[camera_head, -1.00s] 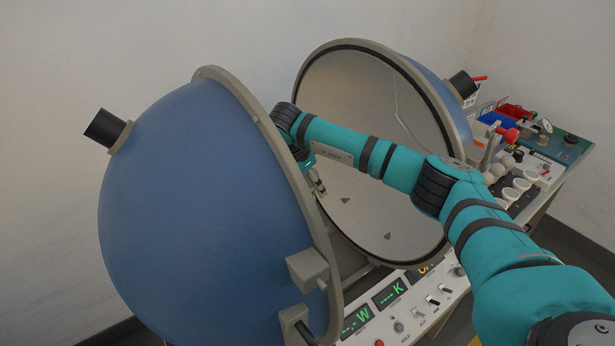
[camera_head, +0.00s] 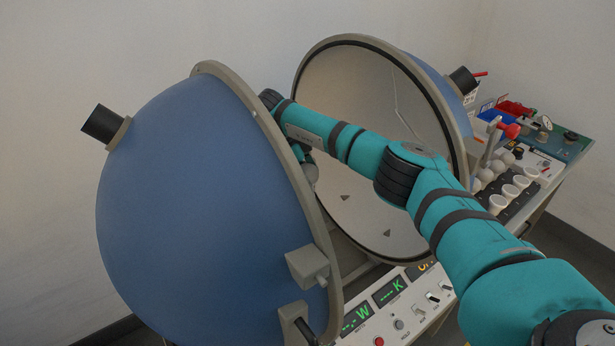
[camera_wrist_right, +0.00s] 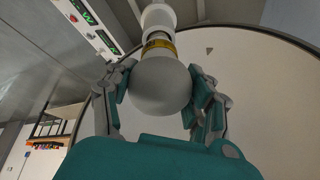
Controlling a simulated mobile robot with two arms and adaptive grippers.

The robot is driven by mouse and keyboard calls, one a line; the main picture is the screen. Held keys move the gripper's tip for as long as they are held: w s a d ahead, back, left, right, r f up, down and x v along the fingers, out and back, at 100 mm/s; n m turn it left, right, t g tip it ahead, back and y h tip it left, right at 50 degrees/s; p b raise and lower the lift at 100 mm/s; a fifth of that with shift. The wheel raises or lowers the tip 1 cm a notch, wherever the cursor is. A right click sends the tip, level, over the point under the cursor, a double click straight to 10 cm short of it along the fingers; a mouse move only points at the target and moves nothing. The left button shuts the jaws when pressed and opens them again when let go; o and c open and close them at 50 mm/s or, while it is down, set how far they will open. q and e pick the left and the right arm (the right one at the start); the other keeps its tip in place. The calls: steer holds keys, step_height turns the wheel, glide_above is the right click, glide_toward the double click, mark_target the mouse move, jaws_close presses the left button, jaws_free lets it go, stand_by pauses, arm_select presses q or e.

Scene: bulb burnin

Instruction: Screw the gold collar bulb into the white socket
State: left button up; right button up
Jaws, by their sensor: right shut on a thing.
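The gold collar bulb (camera_wrist_right: 160,88) shows in the right wrist view as a frosted grey globe with a gold band at its neck. My right gripper (camera_wrist_right: 163,82) is shut on the globe, with a finger on each side. The white socket (camera_wrist_right: 157,17) is straight beyond the collar, in line with it. The collar appears to meet the socket, but I cannot tell how deep it sits. In the head view, my right gripper (camera_head: 306,163) is between the two hemispheres, partly hidden by the left rim. My left gripper is not in view.
The blue left hemisphere (camera_head: 190,210) and the open right hemisphere (camera_head: 365,130) stand close around my right arm. A control panel (camera_head: 385,312) with green displays lies below. White cups (camera_head: 510,190), pale bulbs (camera_head: 490,172) and a red-handled lever (camera_head: 512,131) are at the right.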

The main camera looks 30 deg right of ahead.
steer(key=m, duration=0.2)
steer(key=m+g+b, duration=0.1)
steer(key=m, duration=0.1)
steer(key=shift+g+y, duration=0.3)
steer(key=shift+f+m+g+y+b, duration=0.15)
steer(key=shift+m+g+y+b, duration=0.15)
steer(key=shift+m+b, duration=0.7)
steer(key=shift+m, duration=0.6)
steer(key=shift+r, duration=0.2)
steer(key=o, duration=1.1)
steer(key=shift+s, duration=0.1)
steer(key=shift+c, duration=0.2)
